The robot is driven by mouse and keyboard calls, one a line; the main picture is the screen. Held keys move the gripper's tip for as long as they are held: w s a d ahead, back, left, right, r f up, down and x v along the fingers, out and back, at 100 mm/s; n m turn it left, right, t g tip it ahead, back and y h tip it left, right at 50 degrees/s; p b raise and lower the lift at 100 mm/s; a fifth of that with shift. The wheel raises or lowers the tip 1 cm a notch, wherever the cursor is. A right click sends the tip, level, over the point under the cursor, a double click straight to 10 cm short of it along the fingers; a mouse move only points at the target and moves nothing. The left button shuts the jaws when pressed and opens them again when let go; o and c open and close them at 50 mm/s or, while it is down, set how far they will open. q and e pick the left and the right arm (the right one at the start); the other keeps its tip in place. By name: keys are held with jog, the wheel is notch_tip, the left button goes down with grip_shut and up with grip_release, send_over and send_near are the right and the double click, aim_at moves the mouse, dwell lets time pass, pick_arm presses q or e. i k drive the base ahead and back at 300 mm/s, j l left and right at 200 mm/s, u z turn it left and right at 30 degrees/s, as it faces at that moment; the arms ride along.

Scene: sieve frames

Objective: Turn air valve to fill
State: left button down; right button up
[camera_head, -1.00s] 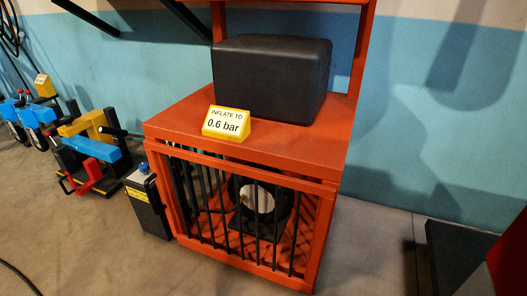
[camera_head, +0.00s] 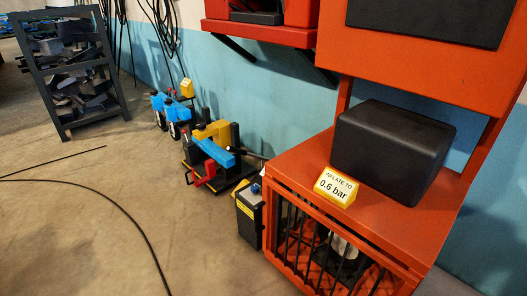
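No part clearly recognisable as the air valve shows in the head view. An orange frame stand (camera_head: 318,160) stands at the right, with a barred cage in its lower part. A yellow sign (camera_head: 335,187) reading "INFLATE TO 0.6 bar" sits on its shelf, beside a large black box (camera_head: 392,150). A dark control box (camera_head: 249,215) with a yellow label and a small blue top stands on the floor against the cage's left side. Neither of my grippers is in view.
Blue, yellow and red machines (camera_head: 213,150) stand on the floor along the wall. A dark rack (camera_head: 72,85) with black pieces is at the far left. A black hose (camera_head: 128,215) lies on the otherwise open floor at left. A red wall shelf (camera_head: 262,33) hangs above.

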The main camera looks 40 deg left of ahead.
aim_at(255, 189)
jog(key=k+u, duration=0.1)
jog(key=u, duration=1.1)
jog(key=i+j+z, duration=0.1)
jog(key=j, duration=0.25)
jog(key=i+j+z, duration=0.1)
jog(key=i+j, duration=0.2)
jog(key=i+j+z, duration=0.1)
jog(key=j, duration=0.25)
jog(key=i+j+z, duration=0.1)
jog(key=j, duration=0.3)
jog(key=i+j+z, duration=0.1)
jog(key=i+j, duration=0.15)
jog(key=j, duration=0.15)
jog(key=i+j+z, duration=0.1)
jog(key=j, duration=0.25)
jog(key=i+j+z, duration=0.1)
jog(key=j, duration=0.35)
jog(key=i+l, duration=0.05)
jog(key=i, duration=0.05)
